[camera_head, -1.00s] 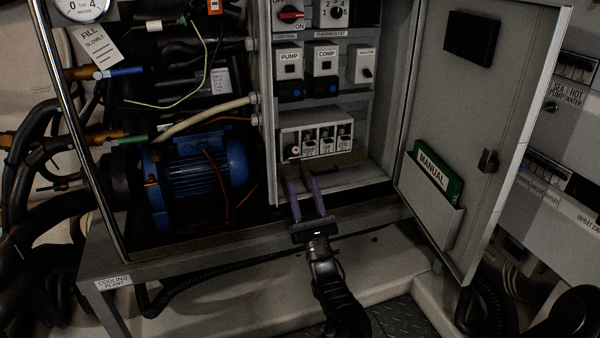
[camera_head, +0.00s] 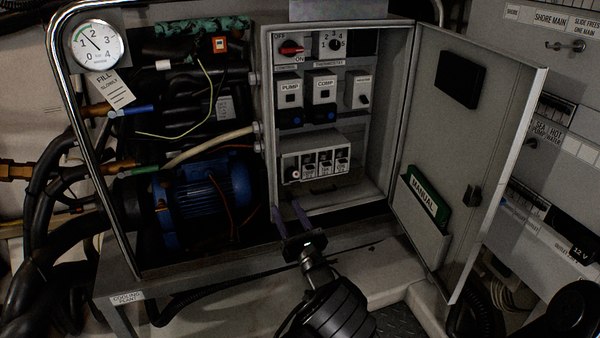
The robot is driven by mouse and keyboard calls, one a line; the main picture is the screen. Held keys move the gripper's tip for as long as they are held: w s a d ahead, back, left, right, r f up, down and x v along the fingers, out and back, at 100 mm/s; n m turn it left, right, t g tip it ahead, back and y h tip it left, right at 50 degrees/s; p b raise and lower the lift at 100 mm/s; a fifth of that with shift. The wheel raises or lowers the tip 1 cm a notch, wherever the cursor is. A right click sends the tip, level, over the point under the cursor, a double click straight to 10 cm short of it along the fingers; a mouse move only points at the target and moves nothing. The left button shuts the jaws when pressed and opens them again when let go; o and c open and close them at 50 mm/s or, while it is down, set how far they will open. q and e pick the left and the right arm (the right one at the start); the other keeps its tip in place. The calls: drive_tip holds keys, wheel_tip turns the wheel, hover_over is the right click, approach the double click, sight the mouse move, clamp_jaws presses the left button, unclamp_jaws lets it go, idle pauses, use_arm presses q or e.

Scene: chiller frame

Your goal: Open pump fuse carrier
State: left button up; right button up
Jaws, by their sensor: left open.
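The fuse block (camera_head: 316,142) is a pale box low inside the open grey cabinet. Its front holds a row of small fuse carriers (camera_head: 325,161) with dark windows and tiny labels, which I cannot read. I cannot tell which carrier is the pump's; those in view look shut. A round pale-and-red knob (camera_head: 294,174) sits at the row's left end. A PUMP switch module (camera_head: 290,88) is on the shelf above. My left gripper (camera_head: 288,212) is open and empty, below and left of the fuse row, by the cabinet's lower edge, apart from the block. My right gripper is out of view.
The cabinet door (camera_head: 455,130) stands open to the right, with a green manual (camera_head: 428,198) in its pocket. A blue pump motor (camera_head: 205,195) and hoses are left of the cabinet. A tubular frame rail (camera_head: 75,130) stands farther left.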

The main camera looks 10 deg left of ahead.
sight(297, 184)
use_arm(q)
drive_tip(key=s+d+r+m+g+h+p, duration=0.1)
drive_tip(key=d+r+g+h+p, duration=0.1)
drive_tip(key=d+r+h+p, duration=0.2)
drive_tip(key=shift+s+d+p, duration=0.15)
drive_tip(key=shift+d+p, duration=0.6)
drive_tip(key=shift+d, duration=0.3)
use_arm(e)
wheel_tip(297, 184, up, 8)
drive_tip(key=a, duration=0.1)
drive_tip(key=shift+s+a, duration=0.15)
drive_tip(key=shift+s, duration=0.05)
use_arm(q)
drive_tip(key=x, duration=0.8)
drive_tip(key=shift+d, duration=0.1)
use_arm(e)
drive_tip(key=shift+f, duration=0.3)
use_arm(q)
clamp_jaws()
